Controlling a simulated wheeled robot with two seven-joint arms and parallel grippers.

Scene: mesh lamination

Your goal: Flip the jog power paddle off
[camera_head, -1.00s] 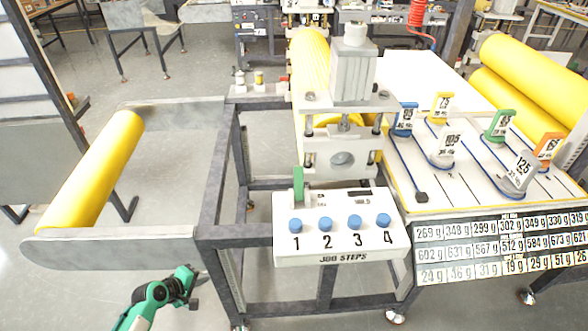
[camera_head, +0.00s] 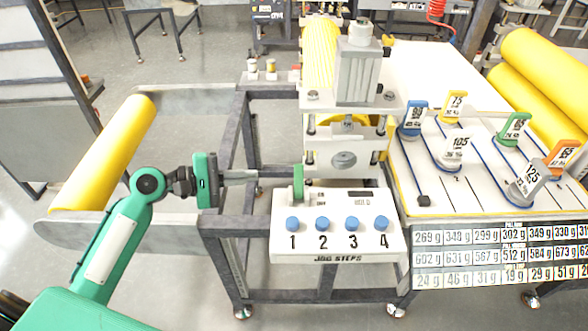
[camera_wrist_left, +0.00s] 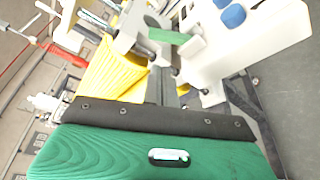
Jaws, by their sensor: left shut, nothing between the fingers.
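The green jog power paddle (camera_head: 298,184) stands upright at the back left of the white control box (camera_head: 338,246), beside small ON and OFF markings. In the left wrist view the paddle (camera_wrist_left: 168,36) shows as a green bar beyond my fingers. My left gripper (camera_head: 256,175) is shut and empty. In the left wrist view my shut fingers (camera_wrist_left: 162,84) reach up the picture below the paddle. My right gripper is not in view.
Several blue knobs (camera_head: 322,224) line the front of the box. The press block (camera_head: 344,160) with rollers rises behind it. A yellow roll (camera_head: 112,150) lies on the left side rack. Weights with coloured handles (camera_head: 458,146) stand on the right table.

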